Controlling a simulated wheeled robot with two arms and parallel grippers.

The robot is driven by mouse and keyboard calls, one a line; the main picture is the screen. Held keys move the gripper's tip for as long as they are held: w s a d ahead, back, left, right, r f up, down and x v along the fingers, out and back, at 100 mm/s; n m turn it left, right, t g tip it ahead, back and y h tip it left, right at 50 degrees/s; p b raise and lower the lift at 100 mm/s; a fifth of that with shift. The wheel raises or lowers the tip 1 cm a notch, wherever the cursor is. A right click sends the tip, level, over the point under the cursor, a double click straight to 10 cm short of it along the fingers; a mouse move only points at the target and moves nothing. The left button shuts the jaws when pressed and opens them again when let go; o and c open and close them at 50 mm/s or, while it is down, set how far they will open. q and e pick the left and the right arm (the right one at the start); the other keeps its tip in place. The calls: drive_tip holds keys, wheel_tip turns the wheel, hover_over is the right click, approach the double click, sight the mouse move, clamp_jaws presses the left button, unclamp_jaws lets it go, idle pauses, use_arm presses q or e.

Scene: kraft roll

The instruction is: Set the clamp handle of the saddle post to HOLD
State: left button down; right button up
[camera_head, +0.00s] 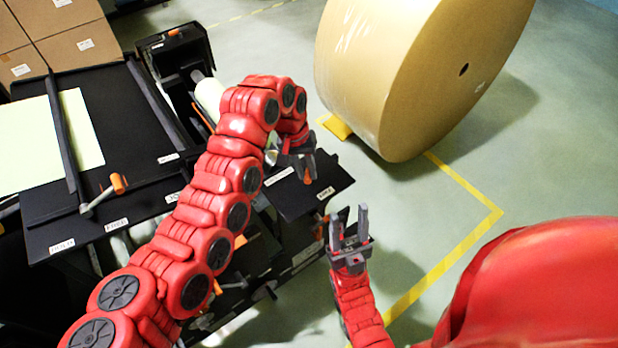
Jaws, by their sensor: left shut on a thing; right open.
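My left gripper (299,168) is over a black plate (318,203) at the right end of the black machine. It is shut on what looks like the clamp handle, with a small orange part (307,178) showing at its fingertips. The fingers hide most of the handle. White labels lie on the plate on either side, one at the left (278,176) and one at the right (326,193); their words are too small to read surely. My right gripper (349,228) is open and empty, fingers pointing up, to the right of the plate and apart from it.
A large kraft roll (400,70) stands on the floor behind, with a yellow wedge (338,128) at its base. A black table (100,205) with a pale sheet (50,140) and an orange-tipped lever (117,184) is at left. Cardboard boxes (75,40) stand behind it. Floor at right is clear.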

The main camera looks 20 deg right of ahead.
use_arm(q)
drive_tip(key=m, duration=0.1)
drive_tip(key=m+b, duration=0.2)
drive_tip(key=shift+w+a+f+g, duration=0.2)
drive_tip(key=shift+w+a+g, duration=0.05)
drive_tip(key=shift+g, duration=0.05)
drive_tip(key=m+b, duration=0.2)
drive_tip(key=shift+w+a+m+y, duration=0.1)
drive_tip(key=shift+w+m+y, duration=0.1)
drive_tip(key=shift+m+y, duration=0.1)
drive_tip(key=shift+w+r+m, duration=0.1)
drive_tip(key=shift+r+m, duration=0.05)
drive_tip(key=shift+m, duration=0.55)
drive_tip(key=shift+w+a+r+m+g+y+b, duration=0.1)
drive_tip(key=shift+w+m+g+y+b, duration=0.1)
drive_tip(key=shift+m, duration=0.4)
drive_tip(key=shift+w+a+m+g+y+b, duration=0.1)
drive_tip(key=shift+m+b, duration=0.05)
drive_tip(key=shift+m, duration=0.45)
drive_tip(key=c, duration=0.8)
unclamp_jaws()
drive_tip(key=shift+o, duration=0.2)
